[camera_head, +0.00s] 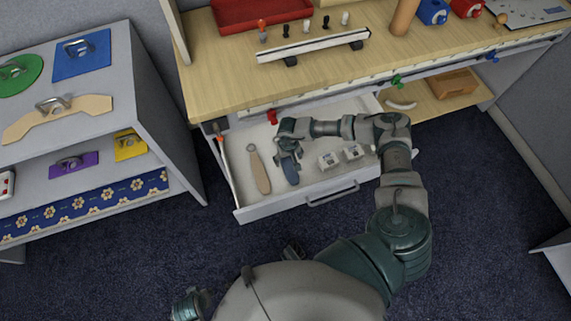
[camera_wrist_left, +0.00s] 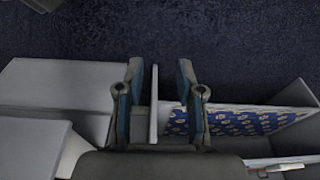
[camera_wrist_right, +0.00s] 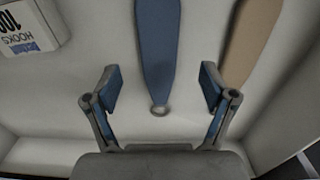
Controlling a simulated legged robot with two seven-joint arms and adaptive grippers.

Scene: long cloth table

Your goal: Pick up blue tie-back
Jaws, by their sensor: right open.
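The blue tie-back (camera_head: 291,172) lies flat in the open white drawer (camera_head: 325,187). In the right wrist view the blue tie-back (camera_wrist_right: 157,45) is a long flat strip with a small metal ring at its near end. My right gripper (camera_head: 289,153) is over the drawer at the tie-back's far end. In its wrist view the fingers (camera_wrist_right: 157,82) are spread, one on each side of the strip's ring end, apart from it. My left gripper (camera_wrist_left: 160,72) is open and empty, away from the drawer.
A tan tie-back (camera_head: 260,173) lies just left of the blue one. Small white boxes (camera_head: 328,160) lie to its right. The drawer walls are close around. A wooden desk top (camera_head: 225,85) overhangs the drawer's back. A grey shelf unit (camera_head: 120,75) stands at left.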

